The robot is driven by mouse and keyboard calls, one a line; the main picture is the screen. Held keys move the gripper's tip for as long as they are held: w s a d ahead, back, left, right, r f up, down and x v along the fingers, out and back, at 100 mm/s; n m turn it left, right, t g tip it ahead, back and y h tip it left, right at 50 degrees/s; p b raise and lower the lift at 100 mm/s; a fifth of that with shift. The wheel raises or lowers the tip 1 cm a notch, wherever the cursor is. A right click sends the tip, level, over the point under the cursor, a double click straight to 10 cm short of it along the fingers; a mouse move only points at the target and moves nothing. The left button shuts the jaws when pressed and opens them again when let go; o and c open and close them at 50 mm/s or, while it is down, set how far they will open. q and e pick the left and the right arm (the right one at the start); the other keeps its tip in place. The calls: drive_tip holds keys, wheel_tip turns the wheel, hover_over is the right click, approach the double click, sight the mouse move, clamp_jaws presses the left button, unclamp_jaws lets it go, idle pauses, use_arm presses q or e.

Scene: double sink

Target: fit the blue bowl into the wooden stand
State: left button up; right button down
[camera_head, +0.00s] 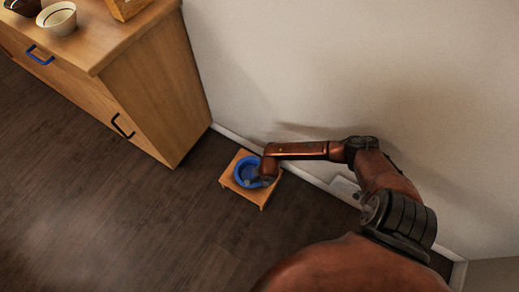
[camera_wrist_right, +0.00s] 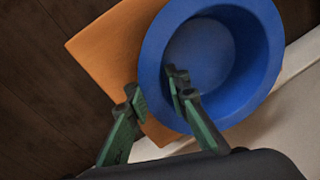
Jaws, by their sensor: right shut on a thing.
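The blue bowl (camera_head: 240,175) is at the small wooden stand (camera_head: 227,179) on the floor near the wall. My right gripper (camera_head: 257,181) is shut on the bowl's rim, with the arm reaching in from the right. In the right wrist view, one finger of the right gripper (camera_wrist_right: 155,88) is inside the bowl (camera_wrist_right: 245,50) and the other is outside its wall. The stand's orange-brown top (camera_wrist_right: 100,45) shows beneath and to the left of the bowl. The bowl hides the stand's middle, so I cannot tell whether it is seated or held above. My left gripper is not in view.
A wooden cabinet (camera_head: 150,90) stands at the upper left, with a cream bowl (camera_head: 57,19) and a dark bowl (camera_head: 22,6) on top. The white wall (camera_head: 330,70) rises close behind the stand. The dark floor (camera_head: 110,220) at the left is clear.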

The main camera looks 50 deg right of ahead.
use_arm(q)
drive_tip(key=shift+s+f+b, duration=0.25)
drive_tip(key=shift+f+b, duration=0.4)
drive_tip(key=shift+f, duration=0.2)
use_arm(e)
drive_tip(key=shift+f, duration=1.15)
drive_tip(key=c, duration=1.7)
unclamp_jaws()
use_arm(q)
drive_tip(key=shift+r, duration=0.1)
use_arm(e)
drive_tip(key=shift+r, duration=0.1)
